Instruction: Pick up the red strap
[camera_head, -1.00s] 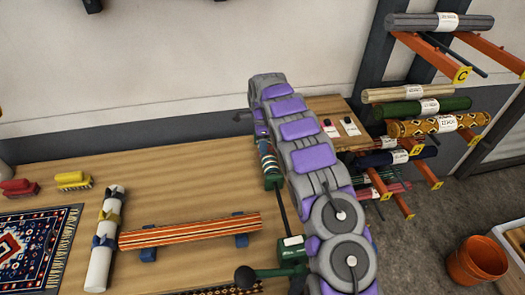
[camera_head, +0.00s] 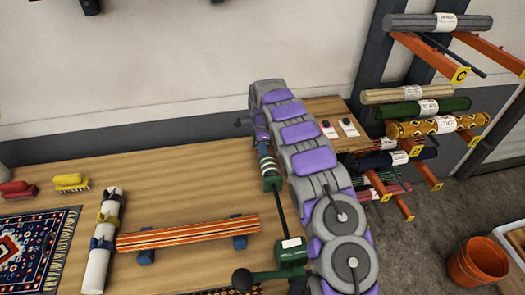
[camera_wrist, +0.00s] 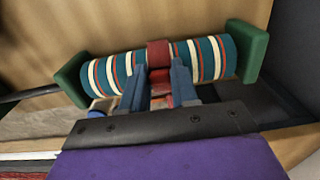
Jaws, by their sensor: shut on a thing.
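The red strap (camera_wrist: 158,53) wraps around the middle of a small striped roll (camera_wrist: 112,72) of teal, cream and red in the wrist view. Red material also shows between the blue-grey fingers of my gripper (camera_wrist: 158,76), which is shut on it just in front of the roll. The roll lies between two green end blocks (camera_wrist: 247,50). In the head view the striped roll (camera_head: 267,161) shows beside my arm, at the right part of the wooden table. There my arm hides the gripper's fingers and the strap cannot be made out.
An orange-striped roll (camera_head: 188,234) and a white roll (camera_head: 102,245) lie on the table (camera_head: 170,185) to the left, near a patterned rug (camera_head: 30,250) and brushes (camera_head: 70,182). A rack with rolled rugs (camera_head: 430,107) stands at right. An orange bucket (camera_head: 477,262) is on the floor.

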